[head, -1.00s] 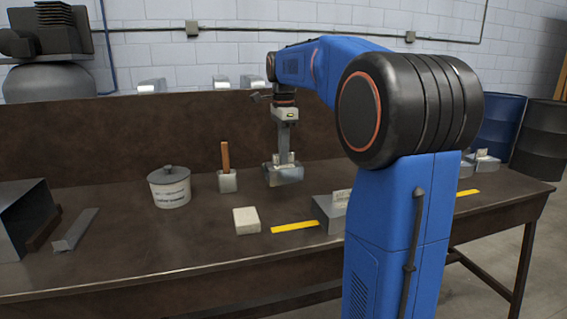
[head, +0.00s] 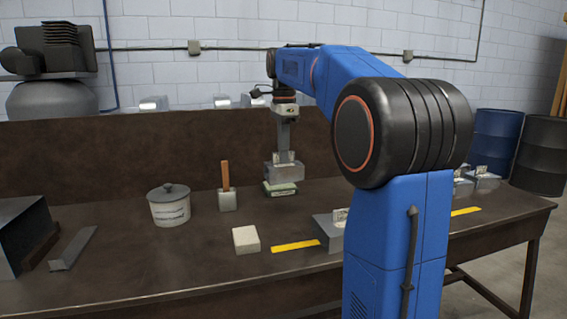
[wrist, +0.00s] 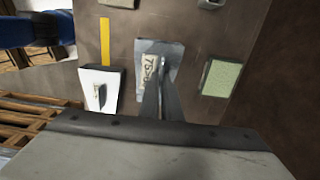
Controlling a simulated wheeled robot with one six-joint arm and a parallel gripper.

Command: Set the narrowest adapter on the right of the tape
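My gripper (head: 284,152) is shut on the upright tab of a grey metal adapter (head: 285,172) and holds it above the bench. In the wrist view the fingers (wrist: 163,68) close on this adapter (wrist: 172,52), which has a paper label, partly hidden. A pale green pad (head: 281,188) shows just below it in the head view. A yellow tape strip (head: 295,246) lies on the bench nearer me; it also shows in the wrist view (wrist: 105,42). Another grey adapter (head: 324,226) stands just right of this tape, partly hidden by my arm.
A beige block (head: 246,239) lies left of the tape. A mallet (head: 226,196) and a lidded pot (head: 169,207) stand farther left. A second yellow strip (head: 465,211) and more metal pieces (head: 486,174) are at the right. A back panel (head: 150,158) edges the bench.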

